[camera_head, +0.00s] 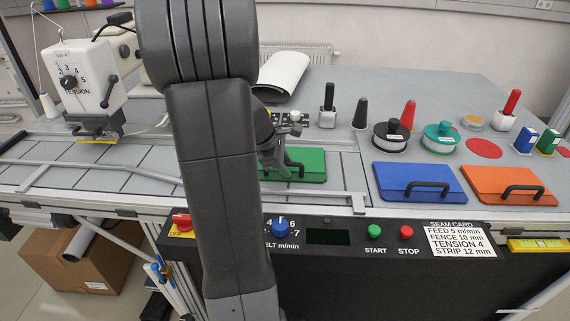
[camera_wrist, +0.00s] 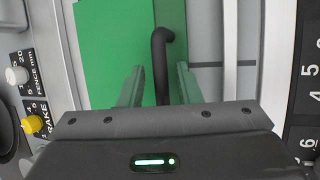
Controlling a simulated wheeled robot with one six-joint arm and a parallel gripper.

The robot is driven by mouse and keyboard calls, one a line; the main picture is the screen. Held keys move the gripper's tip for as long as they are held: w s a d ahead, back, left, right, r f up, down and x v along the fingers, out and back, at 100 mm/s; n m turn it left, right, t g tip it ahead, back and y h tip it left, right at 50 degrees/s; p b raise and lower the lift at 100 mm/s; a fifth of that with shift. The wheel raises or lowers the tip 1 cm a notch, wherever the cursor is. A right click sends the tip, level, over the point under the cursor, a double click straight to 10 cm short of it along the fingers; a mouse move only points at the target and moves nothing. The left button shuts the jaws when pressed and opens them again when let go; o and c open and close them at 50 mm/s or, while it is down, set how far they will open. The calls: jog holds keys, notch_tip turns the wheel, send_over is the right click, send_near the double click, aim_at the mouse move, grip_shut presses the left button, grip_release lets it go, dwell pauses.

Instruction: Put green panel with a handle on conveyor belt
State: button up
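The green panel (camera_head: 312,163) lies flat in the head view, right of my arm, which hides its left part. Its black handle (camera_head: 294,167) is partly hidden by my gripper (camera_head: 277,163). In the wrist view the green panel (camera_wrist: 115,45) fills the upper left and middle, and the handle (camera_wrist: 161,65) stands between the fingers of my gripper (camera_wrist: 160,82). The fingers are apart, with gaps on both sides of the handle. The segmented grey conveyor belt (camera_head: 110,160) runs from the left to under the panel, as far as I can tell.
Blue (camera_head: 395,180) and orange (camera_head: 485,184) panels with handles lie to the right. Spools, stamps and cones stand behind them. A white machine (camera_head: 85,75) stands over the belt at left. Metal guide rails (camera_head: 330,193) edge the belt, above a control box (camera_head: 345,250).

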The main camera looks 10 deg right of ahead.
jog(key=shift+f, duration=0.1)
jog(key=v, duration=1.2)
jog(key=shift+p, duration=0.35)
dwell(1.8)
